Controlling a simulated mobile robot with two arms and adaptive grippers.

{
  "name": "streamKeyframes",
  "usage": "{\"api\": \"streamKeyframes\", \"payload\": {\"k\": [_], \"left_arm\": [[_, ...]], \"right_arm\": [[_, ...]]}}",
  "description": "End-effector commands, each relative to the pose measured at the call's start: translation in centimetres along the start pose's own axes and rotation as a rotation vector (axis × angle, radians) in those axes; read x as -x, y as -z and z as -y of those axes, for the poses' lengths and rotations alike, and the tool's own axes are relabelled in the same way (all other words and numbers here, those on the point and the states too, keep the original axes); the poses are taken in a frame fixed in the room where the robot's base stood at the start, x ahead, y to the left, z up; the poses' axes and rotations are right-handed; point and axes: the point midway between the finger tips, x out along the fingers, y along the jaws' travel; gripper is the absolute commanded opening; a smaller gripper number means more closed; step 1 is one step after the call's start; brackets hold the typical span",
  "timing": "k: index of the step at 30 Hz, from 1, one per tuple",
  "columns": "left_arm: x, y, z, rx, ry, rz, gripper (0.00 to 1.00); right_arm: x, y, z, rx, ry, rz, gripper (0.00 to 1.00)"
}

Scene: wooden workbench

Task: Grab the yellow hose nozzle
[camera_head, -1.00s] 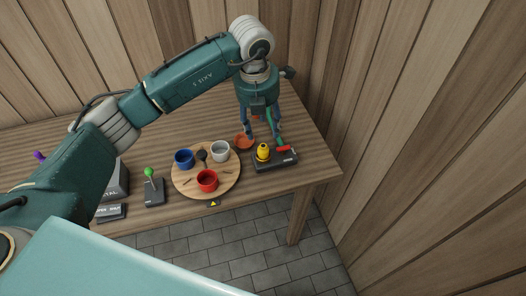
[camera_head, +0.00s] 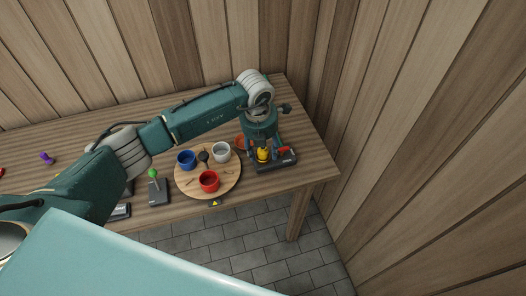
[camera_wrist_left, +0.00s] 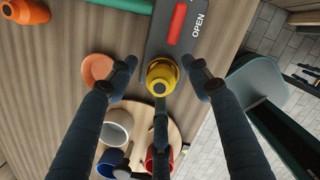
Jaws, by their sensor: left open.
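The yellow hose nozzle (camera_head: 263,155) stands on a dark base (camera_head: 290,162) near the right end of the workbench. It also shows in the left wrist view (camera_wrist_left: 162,76), seen from above. My left gripper (camera_head: 264,148) is low over it, with its dark fingers spread on either side of the nozzle. In the left wrist view the open fingers (camera_wrist_left: 163,72) flank the nozzle with gaps visible, and a third finger shows just below it. My right gripper is not in view.
A red handle (camera_wrist_left: 177,24) lies on the dark base marked OPEN. A round wooden board (camera_head: 229,188) holds blue, white and red cups to the left. An orange dish (camera_wrist_left: 97,70) is close to the left finger. The bench's right edge is near.

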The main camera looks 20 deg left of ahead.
Motion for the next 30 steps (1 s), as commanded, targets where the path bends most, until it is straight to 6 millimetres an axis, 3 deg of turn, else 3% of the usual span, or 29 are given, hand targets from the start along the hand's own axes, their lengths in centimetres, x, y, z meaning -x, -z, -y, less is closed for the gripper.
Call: {"api": "streamKeyframes", "payload": {"k": [3,9,23,30], "left_arm": [[0.0,0.0,0.0,0.000,0.000,0.000,0.46],[0.0,0.0,0.0,0.000,0.000,0.000,0.06],[0.4,-0.2,0.0,0.000,0.001,0.003,0.06],[3.0,-0.6,0.0,-0.001,0.001,0.006,0.06]], "right_arm": [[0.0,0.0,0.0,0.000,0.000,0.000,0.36],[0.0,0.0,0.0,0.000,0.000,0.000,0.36],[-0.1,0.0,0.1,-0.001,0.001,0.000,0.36],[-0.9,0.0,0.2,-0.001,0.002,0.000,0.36]]}}
